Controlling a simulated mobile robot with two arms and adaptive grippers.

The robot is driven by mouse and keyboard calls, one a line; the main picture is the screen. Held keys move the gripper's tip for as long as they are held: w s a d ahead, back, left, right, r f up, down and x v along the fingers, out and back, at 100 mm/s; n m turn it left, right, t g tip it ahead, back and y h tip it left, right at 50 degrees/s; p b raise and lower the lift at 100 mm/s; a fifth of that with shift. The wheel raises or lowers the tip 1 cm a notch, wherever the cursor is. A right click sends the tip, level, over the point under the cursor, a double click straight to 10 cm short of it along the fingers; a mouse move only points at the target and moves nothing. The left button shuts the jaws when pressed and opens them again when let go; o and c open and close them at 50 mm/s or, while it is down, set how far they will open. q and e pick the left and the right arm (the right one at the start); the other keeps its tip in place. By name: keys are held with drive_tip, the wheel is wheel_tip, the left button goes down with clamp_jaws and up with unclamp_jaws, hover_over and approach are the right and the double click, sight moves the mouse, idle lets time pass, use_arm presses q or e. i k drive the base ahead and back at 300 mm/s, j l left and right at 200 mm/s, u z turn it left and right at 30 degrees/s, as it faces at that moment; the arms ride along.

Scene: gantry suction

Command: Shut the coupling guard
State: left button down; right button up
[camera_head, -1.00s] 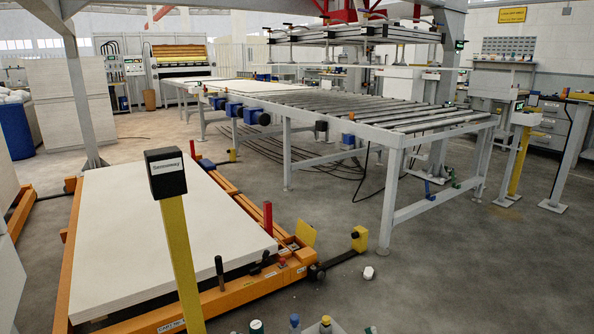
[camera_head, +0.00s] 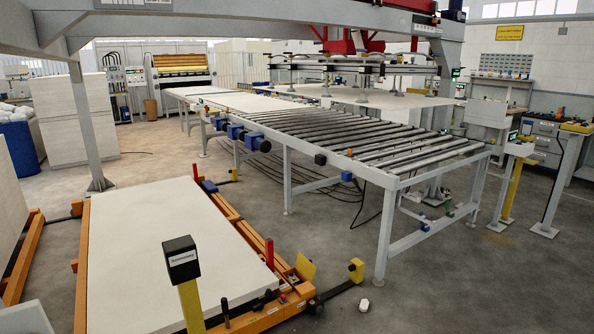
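No part is plainly marked as the coupling guard. A yellow plate (camera_head: 305,268) stands tilted up at the near right corner of the orange lift frame (camera_head: 262,321); I cannot tell whether it is the guard. A yellow block (camera_head: 356,271) sits at the end of a dark bar reaching out from that corner. Blue motors (camera_head: 236,132) line the left side of the roller conveyor (camera_head: 392,172); they are too small to show whether a cover is open. Neither of my grippers is in view.
A white board stack (camera_head: 165,250) lies on the orange frame. A yellow post with a black box (camera_head: 181,260) stands in front. A small white piece (camera_head: 364,305) lies on the floor. Open floor lies right of the frame. A suction gantry spans the back.

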sight(306, 266)
drive_tip(key=z, duration=0.85)
drive_tip(key=i+l+z, duration=0.35)
drive_tip(key=i, duration=0.2)
drive_tip(key=i+z, duration=0.4)
drive_tip(key=i, duration=2.15)
drive_tip(key=i+u, duration=0.1)
drive_tip(key=i, duration=1.9)
drive_tip(key=l, duration=0.1)
